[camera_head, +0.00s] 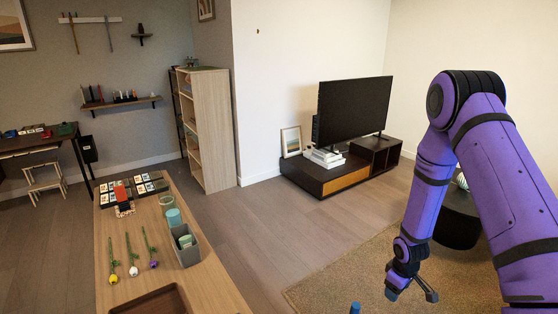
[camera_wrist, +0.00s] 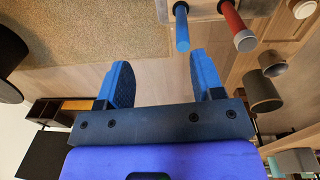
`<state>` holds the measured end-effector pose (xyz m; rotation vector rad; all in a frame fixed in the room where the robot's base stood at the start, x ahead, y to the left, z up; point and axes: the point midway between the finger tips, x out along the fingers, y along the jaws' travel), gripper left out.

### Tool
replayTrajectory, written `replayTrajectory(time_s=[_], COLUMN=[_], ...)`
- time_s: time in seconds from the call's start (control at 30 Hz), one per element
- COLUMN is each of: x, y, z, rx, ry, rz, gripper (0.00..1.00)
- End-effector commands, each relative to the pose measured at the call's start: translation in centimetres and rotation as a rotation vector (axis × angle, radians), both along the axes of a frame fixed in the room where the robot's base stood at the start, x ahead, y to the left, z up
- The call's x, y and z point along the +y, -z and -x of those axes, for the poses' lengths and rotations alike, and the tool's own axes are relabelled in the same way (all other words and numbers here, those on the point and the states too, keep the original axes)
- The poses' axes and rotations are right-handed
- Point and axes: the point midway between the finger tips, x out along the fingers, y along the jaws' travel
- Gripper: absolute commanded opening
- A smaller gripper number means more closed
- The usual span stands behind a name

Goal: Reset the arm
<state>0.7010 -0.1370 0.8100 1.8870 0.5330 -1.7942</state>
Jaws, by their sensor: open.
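My purple arm hangs bent at the right of the head view, with my gripper (camera_head: 412,291) low over the rug side of the room. In the wrist view my gripper (camera_wrist: 160,72) has its two blue fingers spread apart with nothing between them. The fingers are open and empty.
A blue-handled thing (camera_wrist: 182,28) and a red one (camera_wrist: 236,22) are close beyond the right finger. A wooden table (camera_head: 222,290) with flowers and a grey box (camera_head: 183,252) stands left. A TV stand (camera_head: 325,178) is behind; the rug (camera_head: 340,278) lies below.

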Motion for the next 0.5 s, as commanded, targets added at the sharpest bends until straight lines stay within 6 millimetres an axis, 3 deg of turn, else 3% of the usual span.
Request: replayTrajectory(time_s=[0.03, 0.23, 0.5], x=[0.0, 0.3, 1.0], y=[-2.2, -9.9, -19.7], z=[-0.7, -1.7, -1.2], rx=[-0.018, -0.064, -0.125], ry=[0.016, 0.086, 0.18], rz=[0.005, 0.019, 0.021], gripper=[0.61, 0.61, 0.61])
